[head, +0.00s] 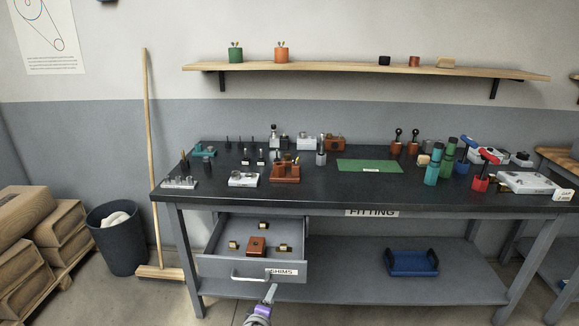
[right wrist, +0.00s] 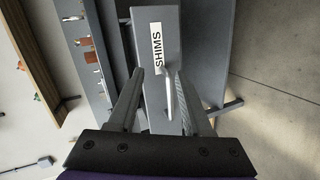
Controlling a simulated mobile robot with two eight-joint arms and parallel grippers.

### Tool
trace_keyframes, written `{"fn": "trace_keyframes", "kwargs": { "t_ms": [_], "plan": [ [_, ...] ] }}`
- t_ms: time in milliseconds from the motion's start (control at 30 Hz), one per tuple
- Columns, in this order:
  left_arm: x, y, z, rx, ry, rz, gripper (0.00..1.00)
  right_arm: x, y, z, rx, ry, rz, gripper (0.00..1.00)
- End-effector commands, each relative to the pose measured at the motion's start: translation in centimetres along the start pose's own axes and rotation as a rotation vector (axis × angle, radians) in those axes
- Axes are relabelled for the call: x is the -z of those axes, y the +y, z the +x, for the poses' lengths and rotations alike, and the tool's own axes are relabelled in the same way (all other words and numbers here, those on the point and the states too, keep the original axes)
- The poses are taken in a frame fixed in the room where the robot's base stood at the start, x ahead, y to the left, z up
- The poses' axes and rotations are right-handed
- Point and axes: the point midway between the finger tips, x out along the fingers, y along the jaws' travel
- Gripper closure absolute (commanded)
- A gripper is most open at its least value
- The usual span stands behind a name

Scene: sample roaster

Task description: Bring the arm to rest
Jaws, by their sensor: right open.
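My right gripper (head: 270,291) shows at the bottom of the head view, just in front of the open drawer (head: 212,269) labelled SHIMS. In the right wrist view its two fingers (right wrist: 160,78) are apart, with the pale drawer handle (right wrist: 168,92) showing between their tips. I cannot tell whether either finger touches the handle. The handle (head: 250,278) also shows on the drawer front in the head view. The drawer holds a brown block (head: 256,247) and several small brass-and-black pieces. My left gripper is out of view.
The dark workbench (head: 330,189) carries many small tools and parts around a green mat (head: 370,166). A blue tray (head: 412,262) sits on the lower shelf. A broom (head: 151,160), a bin (head: 117,238) and stacked boxes (head: 25,240) stand left. Floor shows in front of the bench.

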Motion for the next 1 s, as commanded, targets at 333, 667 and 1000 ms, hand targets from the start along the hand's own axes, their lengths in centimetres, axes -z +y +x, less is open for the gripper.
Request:
{"fn": "trace_keyframes", "kwargs": {
  "t_ms": [333, 667, 1000],
  "plan": [
    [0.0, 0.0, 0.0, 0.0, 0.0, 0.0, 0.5, -18.3, 4.1, -8.2, 0.278, -0.276, 0.428, 0.5],
    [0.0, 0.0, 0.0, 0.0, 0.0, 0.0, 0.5, -28.6, 0.3, -20.8, 0.505, -0.47, 0.86, 0.5],
    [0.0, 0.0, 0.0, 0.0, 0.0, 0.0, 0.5, -31.2, -4.8, -29.2, 0.645, -0.552, 1.174, 0.5]
  ]
}}
